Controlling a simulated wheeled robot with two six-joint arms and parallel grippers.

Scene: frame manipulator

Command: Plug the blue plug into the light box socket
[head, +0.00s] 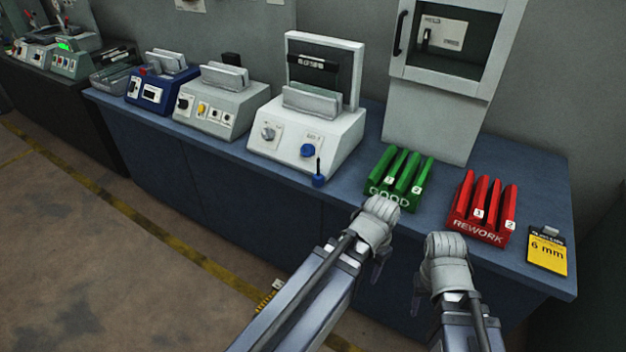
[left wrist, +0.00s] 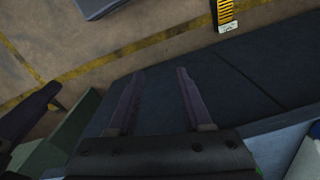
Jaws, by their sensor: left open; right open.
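The white light box (head: 304,122) with an upright frame stands on the blue bench in the head view. A blue round part (head: 307,150), seemingly its socket, is on its sloping front. What looks like the blue plug (head: 318,181), with a thin dark stem standing up, is at the foot of the box near the bench's front edge. My left gripper (head: 379,268) is open and empty, right of and nearer than the plug, by the bench front. Its two spread fingers show in the left wrist view (left wrist: 160,75). My right gripper (head: 444,300) is open and empty further right.
A green GOOD rack (head: 390,196) and a red REWORK rack (head: 478,236) stand behind my grippers. A yellow 6 mm card (head: 547,252) lies at the right. A white cabinet (head: 437,125) stands behind. Grey (head: 219,115) and blue (head: 150,96) devices stand left.

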